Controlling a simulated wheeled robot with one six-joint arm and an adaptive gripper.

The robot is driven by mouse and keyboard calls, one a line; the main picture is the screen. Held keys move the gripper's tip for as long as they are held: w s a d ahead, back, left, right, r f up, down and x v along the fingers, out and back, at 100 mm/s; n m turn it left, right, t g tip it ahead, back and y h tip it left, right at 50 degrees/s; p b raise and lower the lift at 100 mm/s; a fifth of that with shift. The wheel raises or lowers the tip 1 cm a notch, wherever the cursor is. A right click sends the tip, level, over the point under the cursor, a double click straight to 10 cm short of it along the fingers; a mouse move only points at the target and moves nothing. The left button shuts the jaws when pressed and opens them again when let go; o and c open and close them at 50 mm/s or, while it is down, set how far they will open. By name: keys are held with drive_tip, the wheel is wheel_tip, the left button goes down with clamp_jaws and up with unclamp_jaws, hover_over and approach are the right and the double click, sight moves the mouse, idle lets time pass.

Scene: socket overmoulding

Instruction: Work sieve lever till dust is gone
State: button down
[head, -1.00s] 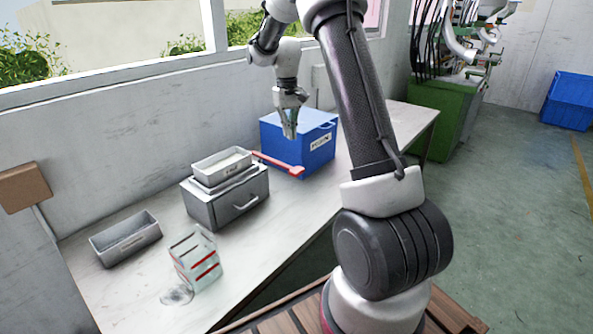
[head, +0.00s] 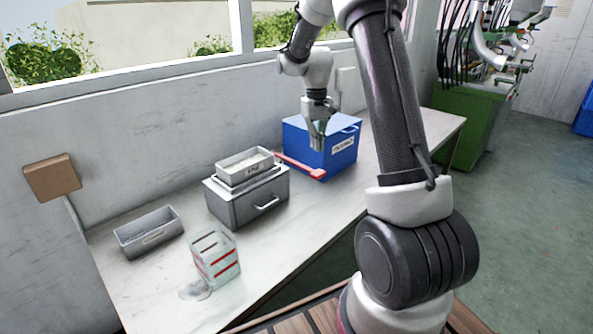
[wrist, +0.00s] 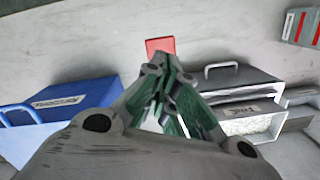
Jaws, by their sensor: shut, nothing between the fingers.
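The sieve (head: 243,172) is a pale tray with a label, seated on a grey box with a drawer (head: 222,207). Greyish-white material (head: 247,158) shows in it. Its red lever (head: 298,167) sticks out to the right, in front of the blue box. My gripper (head: 317,147) is shut and empty, pointing down just above the lever's outer end. In the wrist view the fingertips (wrist: 165,62) appear close to the red lever end (wrist: 160,45); I cannot tell whether they touch. The sieve (wrist: 245,122) shows at the right there.
A blue labelled box (head: 335,160) stands right behind the lever, close to my gripper. A grey open tray (head: 150,238) and a clear container with red bands (head: 217,262) stand to the left. A clear round piece (head: 195,290) lies at the front. The bench right of the box is clear.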

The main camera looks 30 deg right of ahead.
sight(316, 171)
drive_tip(key=shift+f, duration=0.15)
drive_tip(key=shift+s+f, duration=0.2)
drive_tip(key=shift+f, duration=1.5)
drive_tip(key=shift+s+f, duration=0.15)
drive_tip(key=shift+f, duration=1.5)
drive_tip(key=shift+f, duration=0.1)
drive_tip(key=shift+f, duration=2.15)
